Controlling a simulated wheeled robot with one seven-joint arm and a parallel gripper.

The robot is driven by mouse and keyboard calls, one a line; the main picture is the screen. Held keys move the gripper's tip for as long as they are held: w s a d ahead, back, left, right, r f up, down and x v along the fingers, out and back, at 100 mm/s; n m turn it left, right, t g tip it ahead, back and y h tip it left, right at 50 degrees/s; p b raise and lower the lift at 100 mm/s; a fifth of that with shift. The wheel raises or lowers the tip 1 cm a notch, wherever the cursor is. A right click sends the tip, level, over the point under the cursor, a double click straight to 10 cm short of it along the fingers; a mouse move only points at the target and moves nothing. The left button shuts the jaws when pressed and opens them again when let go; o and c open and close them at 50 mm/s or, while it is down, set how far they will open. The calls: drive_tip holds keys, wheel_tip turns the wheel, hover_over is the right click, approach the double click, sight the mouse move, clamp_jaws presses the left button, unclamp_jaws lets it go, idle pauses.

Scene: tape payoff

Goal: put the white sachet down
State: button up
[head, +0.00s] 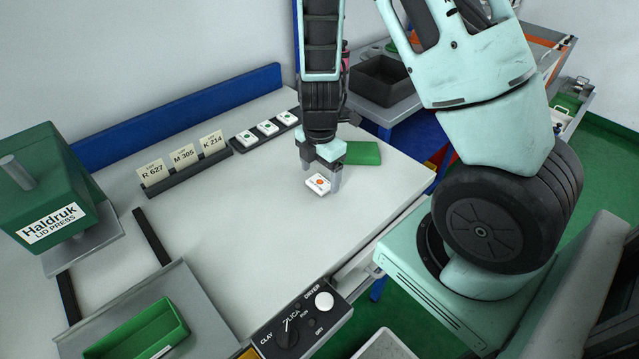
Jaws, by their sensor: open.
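The white sachet (316,184) with an orange round mark lies flat on the grey worktop (240,215), or very close to it; I cannot tell if it touches. My gripper (320,180) points straight down over the sachet with its jaws open, one finger on each side of it. The gripper's body hides part of the sachet's far side.
A green pad (362,153) lies right behind my gripper. A dark rack (264,132) holds white sachets with green marks, beside a holder of cards (184,160). A green lid press (45,195) stands left. A control box (300,318) sits at the front edge.

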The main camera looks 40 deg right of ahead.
sight(319, 183)
wheel_tip(319, 183, down, 2)
drive_tip(key=shift+f, duration=0.1)
drive_tip(key=c, duration=1.1)
drive_tip(key=shift+c, duration=0.2)
wheel_tip(319, 183, up, 10)
drive_tip(key=shift+p, duration=0.3)
